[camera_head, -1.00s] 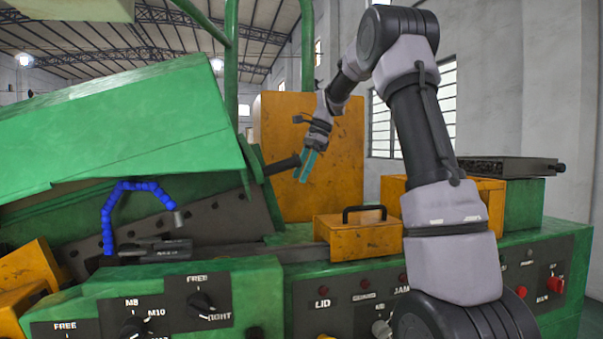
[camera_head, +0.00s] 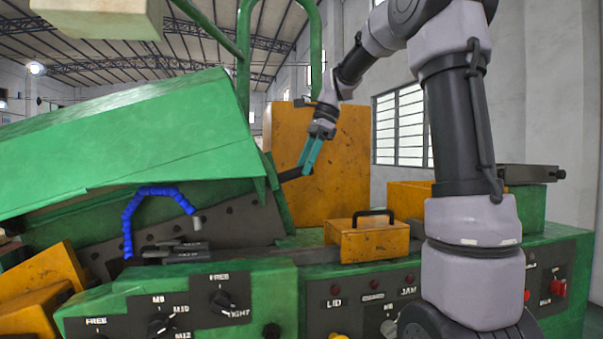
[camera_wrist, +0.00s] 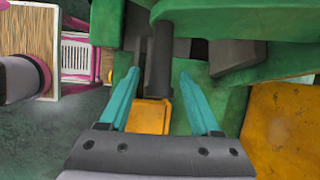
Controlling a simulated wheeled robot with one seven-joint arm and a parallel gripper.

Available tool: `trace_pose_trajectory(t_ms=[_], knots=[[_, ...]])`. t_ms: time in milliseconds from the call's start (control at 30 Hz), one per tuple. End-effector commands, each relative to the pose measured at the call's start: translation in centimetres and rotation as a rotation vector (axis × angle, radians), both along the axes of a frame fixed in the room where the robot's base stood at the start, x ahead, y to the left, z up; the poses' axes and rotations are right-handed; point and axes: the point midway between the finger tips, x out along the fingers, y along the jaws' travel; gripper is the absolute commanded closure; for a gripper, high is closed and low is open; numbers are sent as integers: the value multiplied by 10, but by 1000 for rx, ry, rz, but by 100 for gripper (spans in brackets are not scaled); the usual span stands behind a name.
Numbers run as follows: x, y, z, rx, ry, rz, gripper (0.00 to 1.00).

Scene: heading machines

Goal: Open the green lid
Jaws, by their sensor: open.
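The large green lid (camera_head: 130,140) lies slanted across the left of the machine in the head view, its right end higher. A dark cylindrical handle (camera_head: 291,174) sticks out from the lid's right end. My gripper (camera_head: 306,170) is at the handle's outer end, with its teal fingers pointing down. In the wrist view the fingers (camera_wrist: 158,74) are apart, and the dark handle (camera_wrist: 158,50) runs between and past their tips. Whether a finger touches it I cannot tell.
A yellow box with a black grip (camera_head: 368,243) stands right of and below my gripper. A tall orange panel (camera_head: 345,160) is behind it. A blue jointed hose (camera_head: 128,225) stands under the lid. A control panel with knobs (camera_head: 225,302) lines the front.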

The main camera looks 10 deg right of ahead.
Motion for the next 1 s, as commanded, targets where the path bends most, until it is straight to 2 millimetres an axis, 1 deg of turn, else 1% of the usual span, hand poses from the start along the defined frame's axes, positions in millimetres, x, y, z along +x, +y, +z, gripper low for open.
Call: trace_pose_trajectory(t_ms=[33,100,200,500,533,567,600,700,1000], knots=[[0,3,-7,1,1,2,36],[1,6,-14,0,1,2,36],[2,8,-20,0,0,0,36],[2,9,-22,0,-1,0,36],[2,9,-22,0,-1,0,40],[2,9,-22,0,-1,0,51],[2,9,-22,0,-1,0,66],[2,9,-22,0,-1,0,100],[2,9,-22,0,-1,0,100]])
